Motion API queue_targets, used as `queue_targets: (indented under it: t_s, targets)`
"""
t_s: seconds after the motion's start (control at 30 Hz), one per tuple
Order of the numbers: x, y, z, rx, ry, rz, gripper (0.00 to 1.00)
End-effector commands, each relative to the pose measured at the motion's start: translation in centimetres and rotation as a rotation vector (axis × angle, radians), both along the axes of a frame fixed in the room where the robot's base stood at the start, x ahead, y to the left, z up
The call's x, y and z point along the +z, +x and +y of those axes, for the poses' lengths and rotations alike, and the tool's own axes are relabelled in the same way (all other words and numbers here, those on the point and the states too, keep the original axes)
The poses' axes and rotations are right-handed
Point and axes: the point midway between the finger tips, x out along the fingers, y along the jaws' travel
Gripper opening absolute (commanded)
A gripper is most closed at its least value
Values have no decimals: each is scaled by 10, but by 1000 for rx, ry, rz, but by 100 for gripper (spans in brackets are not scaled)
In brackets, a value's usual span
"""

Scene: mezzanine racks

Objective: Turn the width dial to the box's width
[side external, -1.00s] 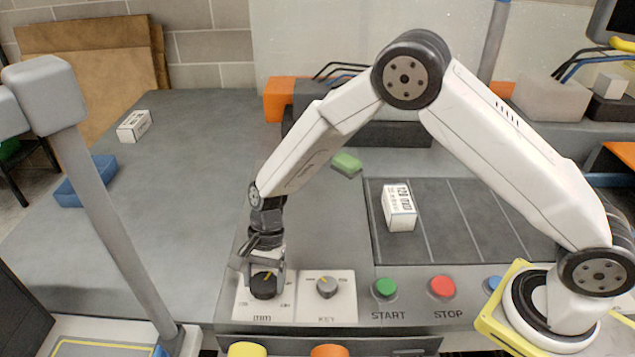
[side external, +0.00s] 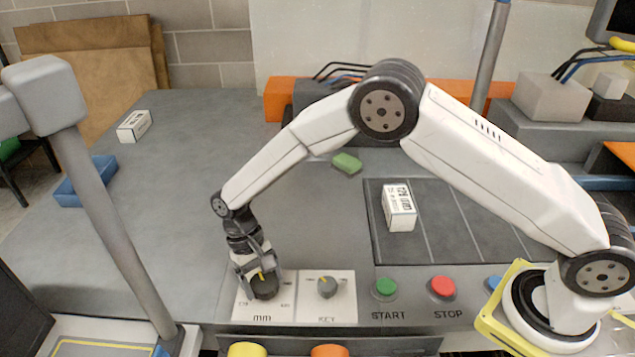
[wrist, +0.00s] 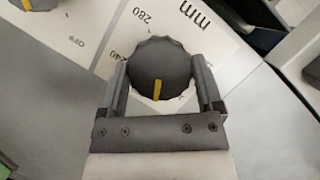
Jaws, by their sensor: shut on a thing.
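The width dial (side external: 265,289) is a dark round knob with a yellow pointer on a white plate marked "mm" at the front of the bench. My gripper (side external: 262,280) is shut on it, a finger on each side. In the wrist view the dial (wrist: 160,68) sits between my fingers (wrist: 162,82), its yellow pointer aimed towards my palm. The numbers 240 and 280 show on the plate; other scale marks are hidden. The white box (side external: 399,210) stands on the dark lined mat (side external: 450,215); its printed label ends in "mm", but its number is hard to read.
A KEY knob (side external: 327,287) is close right of the dial, then the green START button (side external: 385,288) and red STOP button (side external: 443,288). A green sponge-like block (side external: 346,163) lies behind. A grey post (side external: 115,220) rises at left. The bench's left middle is clear.

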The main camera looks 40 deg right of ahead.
Motion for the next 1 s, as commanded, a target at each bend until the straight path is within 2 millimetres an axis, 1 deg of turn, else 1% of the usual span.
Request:
queue_targets:
  t_s: [1.0]
  targets:
    - [1,-2,4,968,0,0,25]
